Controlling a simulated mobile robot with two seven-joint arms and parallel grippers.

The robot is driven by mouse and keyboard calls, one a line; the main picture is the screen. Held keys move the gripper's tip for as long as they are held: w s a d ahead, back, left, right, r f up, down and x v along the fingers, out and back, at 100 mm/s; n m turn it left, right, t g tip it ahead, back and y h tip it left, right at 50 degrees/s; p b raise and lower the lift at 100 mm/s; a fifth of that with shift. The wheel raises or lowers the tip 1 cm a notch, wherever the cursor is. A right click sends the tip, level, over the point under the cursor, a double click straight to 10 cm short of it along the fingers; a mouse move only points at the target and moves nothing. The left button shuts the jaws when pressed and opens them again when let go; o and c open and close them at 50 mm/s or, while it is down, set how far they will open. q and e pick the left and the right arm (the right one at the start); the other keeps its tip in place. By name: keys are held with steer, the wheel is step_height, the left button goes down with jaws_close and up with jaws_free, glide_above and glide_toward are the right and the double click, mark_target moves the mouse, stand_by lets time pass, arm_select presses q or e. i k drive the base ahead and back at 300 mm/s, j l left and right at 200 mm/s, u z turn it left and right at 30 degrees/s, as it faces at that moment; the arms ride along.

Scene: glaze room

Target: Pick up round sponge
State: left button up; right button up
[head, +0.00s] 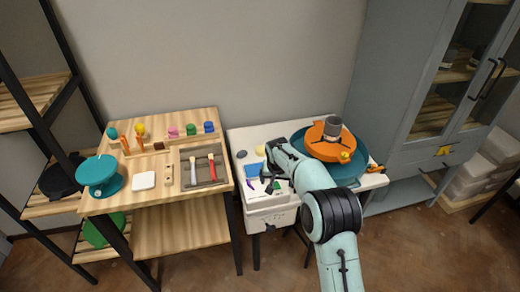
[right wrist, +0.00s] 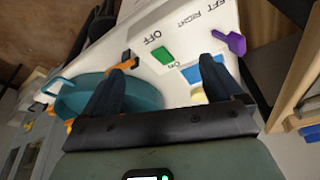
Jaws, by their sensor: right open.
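A pale yellow piece (head: 252,170), which looks like the round sponge, lies on the white wheel table (head: 245,138) just left of my right gripper (head: 268,180). In the right wrist view a pale, rounded yellow piece (right wrist: 198,96) shows beside the right-hand finger, partly hidden by it; it appears to be the same sponge. My right gripper (right wrist: 158,90) is open, its two fingers apart with nothing held between them. It points down over the table top. My left gripper is not in view.
A green switch (right wrist: 162,55) and a purple tool (right wrist: 230,42) lie near the fingers. A wooden table (head: 150,205) with tools stands left.

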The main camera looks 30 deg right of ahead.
mark_target(259, 151)
steer(key=i+l, duration=0.2)
steer(key=i, duration=0.25)
steer(key=i+l, duration=0.2)
steer(key=i, duration=0.2)
